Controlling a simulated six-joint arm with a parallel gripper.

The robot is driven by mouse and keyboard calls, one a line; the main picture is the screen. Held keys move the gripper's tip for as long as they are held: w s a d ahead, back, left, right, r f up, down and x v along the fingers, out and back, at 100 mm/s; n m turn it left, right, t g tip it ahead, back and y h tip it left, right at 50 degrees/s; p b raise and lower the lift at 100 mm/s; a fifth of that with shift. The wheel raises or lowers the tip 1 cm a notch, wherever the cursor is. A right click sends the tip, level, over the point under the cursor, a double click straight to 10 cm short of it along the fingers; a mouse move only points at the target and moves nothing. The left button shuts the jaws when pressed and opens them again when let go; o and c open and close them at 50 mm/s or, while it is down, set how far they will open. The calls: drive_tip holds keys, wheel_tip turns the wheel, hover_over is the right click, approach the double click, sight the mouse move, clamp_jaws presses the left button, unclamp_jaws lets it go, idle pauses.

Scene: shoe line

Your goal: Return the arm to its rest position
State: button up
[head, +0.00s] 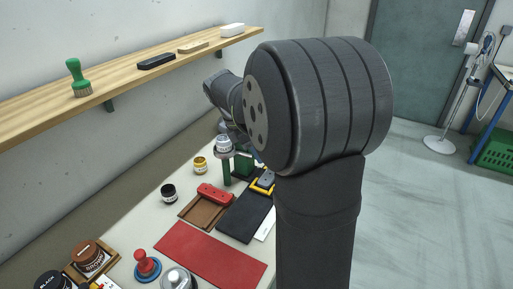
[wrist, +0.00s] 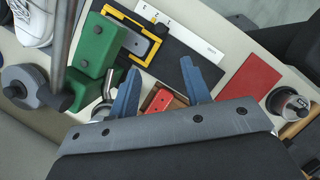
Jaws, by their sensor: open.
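My gripper (wrist: 160,67) shows in the wrist view as two blue fingers spread apart, with nothing held between them. It hangs above the bench. A red block (wrist: 158,100) on a brown tray lies below and between the fingers, partly hidden by my gripper's body. In the head view my arm (head: 320,110) rises in the foreground and bends over the bench. Its large round joint hides much of the far end, and the fingers cannot be made out there.
A green fixture (wrist: 93,45) with a grey post stands close left of the fingers. A white shoe (wrist: 33,22) is beyond it. The bench holds a red mat (head: 210,255), a dark mat (head: 244,217) and several jars. A wooden shelf (head: 130,77) runs along the wall. Open floor lies right.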

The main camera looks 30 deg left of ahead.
drive_tip(key=x, duration=1.7)
drive_tip(key=shift+d+f, duration=0.1)
drive_tip(key=shift+f, duration=0.2)
drive_tip(key=shift+s+r, duration=0.1)
drive_tip(key=shift+s, duration=0.1)
